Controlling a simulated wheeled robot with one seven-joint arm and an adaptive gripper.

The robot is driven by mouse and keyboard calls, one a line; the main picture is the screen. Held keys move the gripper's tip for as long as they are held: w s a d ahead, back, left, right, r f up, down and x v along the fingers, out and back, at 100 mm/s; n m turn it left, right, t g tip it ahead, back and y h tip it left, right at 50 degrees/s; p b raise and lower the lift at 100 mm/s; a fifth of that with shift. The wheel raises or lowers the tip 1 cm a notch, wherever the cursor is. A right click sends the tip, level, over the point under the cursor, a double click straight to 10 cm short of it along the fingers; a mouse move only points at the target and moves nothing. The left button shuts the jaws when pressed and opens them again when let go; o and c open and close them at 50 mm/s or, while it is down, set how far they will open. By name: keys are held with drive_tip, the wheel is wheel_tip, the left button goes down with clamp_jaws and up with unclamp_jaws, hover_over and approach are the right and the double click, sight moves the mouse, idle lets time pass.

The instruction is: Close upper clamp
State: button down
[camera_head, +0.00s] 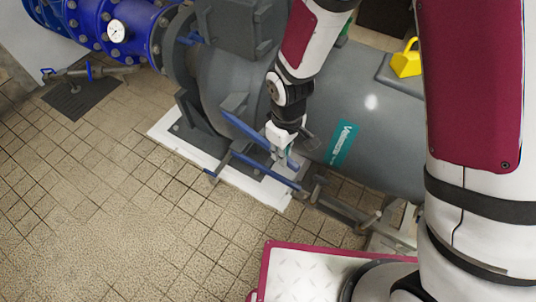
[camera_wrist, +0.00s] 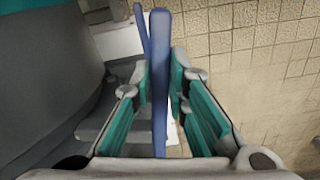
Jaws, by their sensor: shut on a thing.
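Two long blue clamp handles are at the foot of the grey pump housing. The upper handle (camera_head: 241,127) slopes down to the right, and my gripper (camera_head: 283,157) is shut on it near its lower right end. In the wrist view this blue bar (camera_wrist: 160,100) runs lengthwise between my teal finger pads. The lower handle (camera_head: 268,171) lies apart, below and in front of the gripper. A second, thinner blue bar (camera_wrist: 142,30) shows farther off in the wrist view. The clamp joints are too small or hidden to make out.
The grey pump housing (camera_head: 376,125) stands close behind my gripper, with a yellow part (camera_head: 406,61) on top. A white plinth (camera_head: 165,135) lies under it. Metal pipework (camera_head: 345,209) is at lower right. Tiled floor (camera_head: 110,200) is clear at left.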

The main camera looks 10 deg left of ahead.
drive_tip(key=shift+w+d+n+p, duration=0.15)
drive_tip(key=shift+w+d+n, duration=0.35)
drive_tip(key=shift+w, duration=0.3)
drive_tip(key=shift+w+d+n+p, duration=0.15)
drive_tip(key=shift+w+d+n, duration=0.35)
drive_tip(key=shift+w, duration=0.3)
drive_tip(key=c, duration=1.6)
unclamp_jaws()
drive_tip(key=shift+o, duration=0.2)
drive_tip(key=shift+r, duration=0.1)
wheel_tip(320, 180, up, 12)
